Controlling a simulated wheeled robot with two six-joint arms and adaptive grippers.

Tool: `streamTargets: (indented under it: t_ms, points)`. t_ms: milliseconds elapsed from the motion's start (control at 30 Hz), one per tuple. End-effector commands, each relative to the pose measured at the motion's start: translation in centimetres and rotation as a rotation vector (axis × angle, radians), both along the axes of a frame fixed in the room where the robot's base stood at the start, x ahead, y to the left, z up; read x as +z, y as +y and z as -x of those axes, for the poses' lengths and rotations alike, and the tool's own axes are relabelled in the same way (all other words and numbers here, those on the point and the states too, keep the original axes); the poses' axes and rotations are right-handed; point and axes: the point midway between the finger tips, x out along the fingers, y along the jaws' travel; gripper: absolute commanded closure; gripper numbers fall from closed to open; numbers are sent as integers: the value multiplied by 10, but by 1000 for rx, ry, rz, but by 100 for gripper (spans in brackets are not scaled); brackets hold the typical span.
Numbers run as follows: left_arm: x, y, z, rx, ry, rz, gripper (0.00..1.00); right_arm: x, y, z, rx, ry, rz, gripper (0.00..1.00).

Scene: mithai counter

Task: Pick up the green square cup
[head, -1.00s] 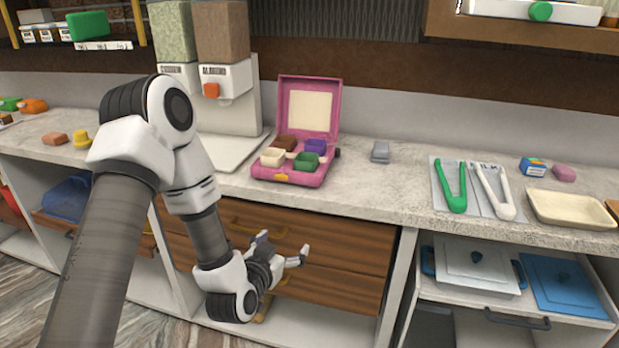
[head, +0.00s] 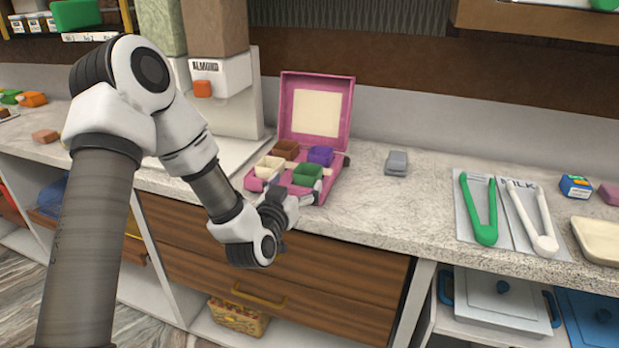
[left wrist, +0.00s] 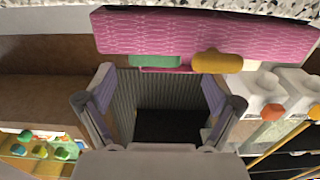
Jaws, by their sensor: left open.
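The green square cup (head: 307,174) sits in the front right of an open pink box (head: 332,180) on the counter. A cream cup (head: 269,166) is to its left, a purple cup (head: 321,155) behind it, and a brown cup (head: 286,149) at the back left. My left gripper (head: 293,188) is open and empty at the box's front edge, close to the green cup. In the left wrist view, which is upside down, the open fingers (left wrist: 157,88) face the pink box front (left wrist: 200,34).
The box's raised lid (head: 316,112) stands behind the cups. A dispenser (head: 222,100) stands behind and left. A small grey item (head: 397,162) lies to the right, then green tongs (head: 480,210) and white tongs (head: 533,220). The counter between is clear.

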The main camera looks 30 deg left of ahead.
Motion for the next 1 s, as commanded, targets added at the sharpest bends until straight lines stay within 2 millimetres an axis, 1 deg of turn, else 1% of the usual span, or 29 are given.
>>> streamTargets:
  t_ms: [167, 200, 267, 333, 500, 533, 567, 600, 667, 700, 1000]
  points:
    - [4, 0, -31, -1, -1, -4, 9, 7, 0, 0, 0, 0, 0, 60]
    - [3, 3, -38, 0, -1, -3, 9, 7, 0, 0, 0, 0, 0, 60]
    - [2, 5, -45, 0, 0, -3, 9, 8, 0, 0, 0, 0, 0, 60]
    - [2, 6, -49, -1, 0, -1, 9, 8, 0, 0, 0, 0, 0, 60]
    - [1, 6, -49, -1, 1, 0, 9, 7, 0, 0, 0, 0, 0, 60]
    - [1, 6, -49, -1, 1, 0, 16, 7, 0, 0, 0, -1, 0, 60]
    - [1, 6, -49, -1, 1, 0, 26, 7, 0, 0, 0, -1, 0, 60]
    - [1, 6, -49, -1, 1, -1, 40, 7, 0, 0, 0, -1, 0, 60]
    - [1, 6, -49, -1, 1, -1, 62, 7, 0, 0, 0, -1, 0, 60]
    - [1, 6, -49, -1, 1, -1, 65, 7, 0, 0, 0, -1, 0, 60]
    - [2, 6, -49, 0, 1, -1, 65, 8, 0, 0, 0, -1, 0, 60]
